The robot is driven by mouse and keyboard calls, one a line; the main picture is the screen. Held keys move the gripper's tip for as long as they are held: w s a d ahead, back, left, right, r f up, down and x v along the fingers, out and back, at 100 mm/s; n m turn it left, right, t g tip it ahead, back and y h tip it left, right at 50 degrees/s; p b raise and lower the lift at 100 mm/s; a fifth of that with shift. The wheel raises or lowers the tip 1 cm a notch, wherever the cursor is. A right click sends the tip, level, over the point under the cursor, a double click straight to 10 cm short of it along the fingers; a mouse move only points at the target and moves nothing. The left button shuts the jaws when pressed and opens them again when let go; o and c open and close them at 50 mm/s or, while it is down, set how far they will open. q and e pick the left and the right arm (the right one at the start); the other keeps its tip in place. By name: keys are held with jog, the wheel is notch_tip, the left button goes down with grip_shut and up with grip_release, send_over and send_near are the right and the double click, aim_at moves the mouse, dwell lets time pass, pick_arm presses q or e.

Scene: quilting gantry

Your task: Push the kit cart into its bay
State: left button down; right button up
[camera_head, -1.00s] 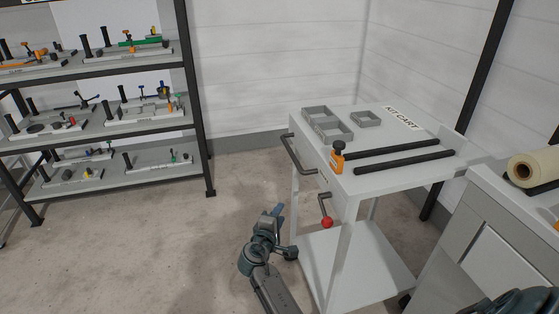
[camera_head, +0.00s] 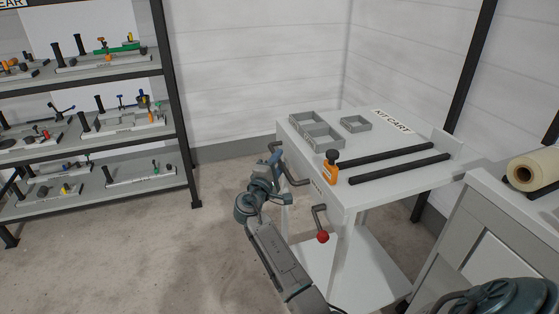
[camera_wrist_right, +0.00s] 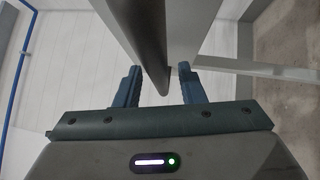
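The kit cart (camera_head: 385,122) is a white cart labelled KIT CART, with a lower shelf. A dark grey handle (camera_head: 294,177) sticks out from its left side. My right gripper (camera_head: 276,155) is at this handle, its fingers open. In the right wrist view, the handle bar (camera_wrist_right: 147,35) runs between the two fingers (camera_wrist_right: 160,84), with gaps showing on both sides. A lever with a red knob (camera_head: 323,237) hangs below the handle on the same side. My left gripper is not in view. I cannot make out a marked bay.
Grey trays (camera_head: 317,130), an orange clamp (camera_head: 331,170) and two black bars (camera_head: 400,160) are on the cart top. A white cabinet (camera_head: 500,225) with a fabric roll (camera_head: 535,168) stands at right. A loaded shelf rack (camera_head: 168,100) stands left, with clear floor between.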

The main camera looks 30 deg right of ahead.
jog(key=shift+w+d, duration=0.25)
jog(key=shift+d, duration=0.15)
jog(key=shift+c, duration=0.5)
grip_shut()
